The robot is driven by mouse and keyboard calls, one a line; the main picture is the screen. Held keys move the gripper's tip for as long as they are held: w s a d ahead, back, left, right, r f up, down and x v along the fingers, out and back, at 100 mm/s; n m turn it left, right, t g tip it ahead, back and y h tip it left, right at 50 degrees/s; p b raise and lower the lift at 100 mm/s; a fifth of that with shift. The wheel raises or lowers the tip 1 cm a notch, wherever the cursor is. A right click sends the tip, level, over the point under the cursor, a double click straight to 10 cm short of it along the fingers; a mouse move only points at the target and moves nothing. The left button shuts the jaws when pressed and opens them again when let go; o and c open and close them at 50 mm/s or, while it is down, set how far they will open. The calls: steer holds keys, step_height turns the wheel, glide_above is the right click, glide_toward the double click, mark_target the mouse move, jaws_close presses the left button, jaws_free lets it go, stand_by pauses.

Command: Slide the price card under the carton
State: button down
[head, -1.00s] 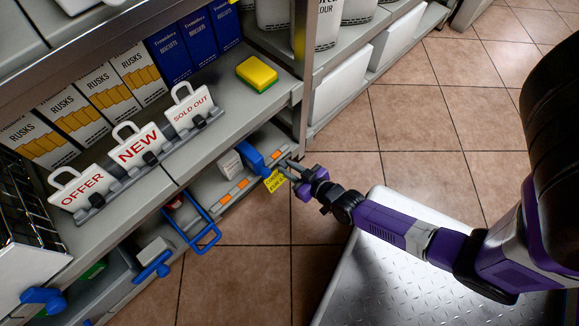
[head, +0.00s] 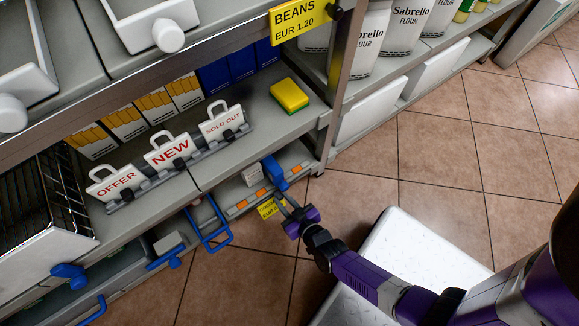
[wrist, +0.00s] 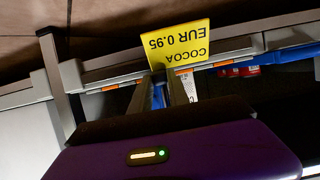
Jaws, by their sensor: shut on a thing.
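The yellow price card (head: 268,208) hangs at the front edge of the low shelf in the head view. In the wrist view the card (wrist: 180,44) reads COCOA EUR 0.95 upside down. My gripper (head: 281,204) is shut on the card; its narrow fingers (wrist: 174,80) reach up to the card in the wrist view. A small pale carton (head: 252,175) stands on the low shelf, behind the card and beside a blue part (head: 273,169). Whether the card touches the carton cannot be told. The carton's base is mostly hidden.
A shelf above holds a rail with OFFER, NEW and SOLD OUT tags (head: 170,151) and a yellow sponge (head: 289,95). A BEANS card (head: 301,18) hangs at the top. Blue handles (head: 208,226) stick out at the lower left. Tiled floor (head: 445,150) is open to the right.

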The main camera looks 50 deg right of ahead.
steer(key=shift+s+f, duration=0.1)
steer(key=shift+f, duration=0.05)
steer(key=c, duration=1.2)
jaws_free()
steer(key=shift+c, duration=0.2)
steer(key=shift+r, duration=0.2)
steer(key=p+v, duration=0.3)
steer(key=v, duration=0.4)
steer(key=shift+s+a, duration=0.2)
steer(key=shift+s, duration=0.05)
